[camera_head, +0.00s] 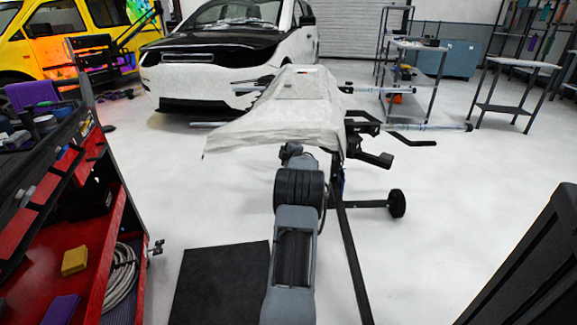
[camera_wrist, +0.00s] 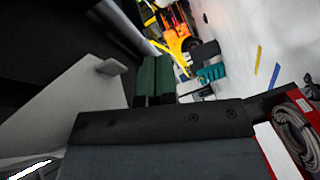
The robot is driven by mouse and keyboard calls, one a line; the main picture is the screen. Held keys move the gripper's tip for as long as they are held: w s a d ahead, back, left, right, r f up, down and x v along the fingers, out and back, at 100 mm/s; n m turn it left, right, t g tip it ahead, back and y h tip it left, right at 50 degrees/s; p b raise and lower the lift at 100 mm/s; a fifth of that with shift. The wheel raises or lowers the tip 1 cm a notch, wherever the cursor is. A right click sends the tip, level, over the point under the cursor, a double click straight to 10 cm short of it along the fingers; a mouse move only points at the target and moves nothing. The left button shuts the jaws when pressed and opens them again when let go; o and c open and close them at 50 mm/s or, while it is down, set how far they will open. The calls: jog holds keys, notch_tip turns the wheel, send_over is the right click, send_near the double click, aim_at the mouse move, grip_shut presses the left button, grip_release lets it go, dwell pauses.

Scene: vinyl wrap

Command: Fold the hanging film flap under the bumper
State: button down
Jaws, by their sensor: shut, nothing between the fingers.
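The bumper (camera_head: 300,84) lies on a stand in the middle of the head view, covered in pale film. The film flap (camera_head: 275,135) hangs along its near edge, with a loose corner low at the left. My arm reaches up to this edge from below, and its end is hidden there in the head view. In the wrist view my gripper (camera_wrist: 155,66) has its two dark green fingers side by side, shut and empty. A pale grey sheet-like surface fills the left of that view; I cannot tell whether it is the flap or whether the fingers touch it.
A red tool cart (camera_head: 95,240) stands close on the left. A dark cabinet (camera_head: 535,265) is at the lower right. The stand's black bars (camera_head: 400,136) stick out to the right of the bumper. A white car (camera_head: 225,65) is behind.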

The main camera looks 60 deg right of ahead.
jog(key=s+a+f, duration=0.5)
jog(key=s+f, duration=0.3)
jog(key=w+a+r+m+g+p, duration=0.1)
jog(key=w+a+r+m+p, duration=0.1)
jog(key=w+a+r+p, duration=0.5)
jog(key=w+a+r+m+g+p, duration=0.15)
jog(key=a+r+p, duration=0.35)
jog(key=r, duration=0.7)
jog(key=w+a+r+m+g+y+p, duration=0.2)
jog(key=a+r+y+p, duration=0.1)
jog(key=a+r+p, duration=0.95)
jog(key=s+a+r+m+g+y+p, duration=0.1)
jog(key=s+a+r+p, duration=0.4)
jog(key=a, duration=0.5)
jog(key=s+a+r+m+g+y+p, duration=0.1)
jog(key=s+a+r+g+y+p, duration=0.2)
jog(key=a, duration=0.7)
jog(key=s+a+r+m+g+y+p, duration=0.1)
jog(key=s+a+r+g+y+p, duration=0.1)
jog(key=s+a+r+p, duration=0.6)
jog(key=shift+s+a, duration=0.9)
jog(key=shift+a, duration=0.1)
